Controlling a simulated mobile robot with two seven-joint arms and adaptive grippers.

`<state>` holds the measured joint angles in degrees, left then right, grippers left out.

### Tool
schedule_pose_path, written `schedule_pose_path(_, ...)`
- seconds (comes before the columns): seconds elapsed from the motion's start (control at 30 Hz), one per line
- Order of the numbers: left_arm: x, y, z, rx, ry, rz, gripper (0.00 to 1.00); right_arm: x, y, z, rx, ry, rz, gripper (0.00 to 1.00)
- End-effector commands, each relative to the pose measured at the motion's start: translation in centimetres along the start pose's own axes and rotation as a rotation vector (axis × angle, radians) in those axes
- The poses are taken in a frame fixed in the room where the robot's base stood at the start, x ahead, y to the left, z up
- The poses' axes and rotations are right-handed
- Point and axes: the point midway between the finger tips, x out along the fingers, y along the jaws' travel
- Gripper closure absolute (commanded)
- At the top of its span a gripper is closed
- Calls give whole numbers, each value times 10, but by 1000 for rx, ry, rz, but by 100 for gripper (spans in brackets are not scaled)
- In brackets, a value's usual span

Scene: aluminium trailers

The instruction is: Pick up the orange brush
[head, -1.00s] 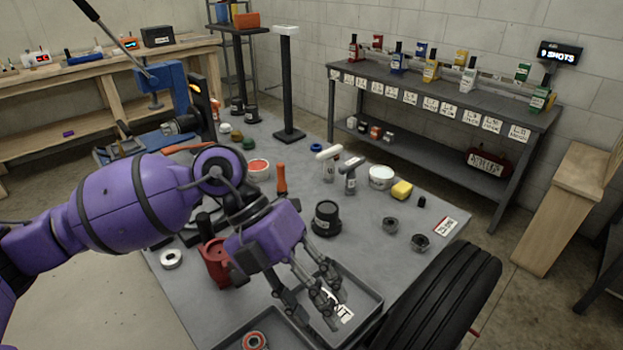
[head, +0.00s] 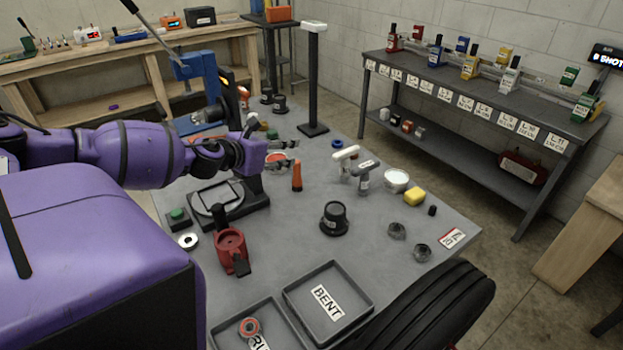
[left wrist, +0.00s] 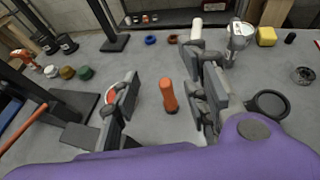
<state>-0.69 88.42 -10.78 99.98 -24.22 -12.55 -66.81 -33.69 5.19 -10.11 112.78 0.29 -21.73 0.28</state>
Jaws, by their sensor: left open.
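The orange brush (head: 297,175) stands upright on the grey table, its orange handle showing; its bristles cannot be made out. My left gripper (head: 288,154) is open and empty, just to the left of and behind the brush in the head view. In the left wrist view the brush (left wrist: 168,97) appears between the two spread fingers of the left gripper (left wrist: 165,88), with a gap on each side and touching neither. My right gripper is not in view.
A white-topped tool (head: 345,155) and a grey one (head: 366,172) stand right of the brush. Clear table surrounds the brush's front.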

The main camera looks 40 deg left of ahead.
Motion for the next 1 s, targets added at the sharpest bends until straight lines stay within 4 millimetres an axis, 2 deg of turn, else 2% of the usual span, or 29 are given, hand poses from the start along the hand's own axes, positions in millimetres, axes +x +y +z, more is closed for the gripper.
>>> schedule_pose_path(0.2, 15, 2, -40, -3, 6, 7, 59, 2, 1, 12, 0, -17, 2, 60)
schedule_pose_path(0.4, 32, 1, -79, -2, 4, 5, 59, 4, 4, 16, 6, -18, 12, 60)
schedule_pose_path(0.53, 47, 2, -75, 6, 1, 4, 59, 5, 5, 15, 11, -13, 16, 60)
schedule_pose_path(0.8, 62, 1, -74, 4, 1, 3, 59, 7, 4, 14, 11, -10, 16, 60)
schedule_pose_path(1.0, 88, 0, -75, 2, 1, 2, 59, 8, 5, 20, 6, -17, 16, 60)
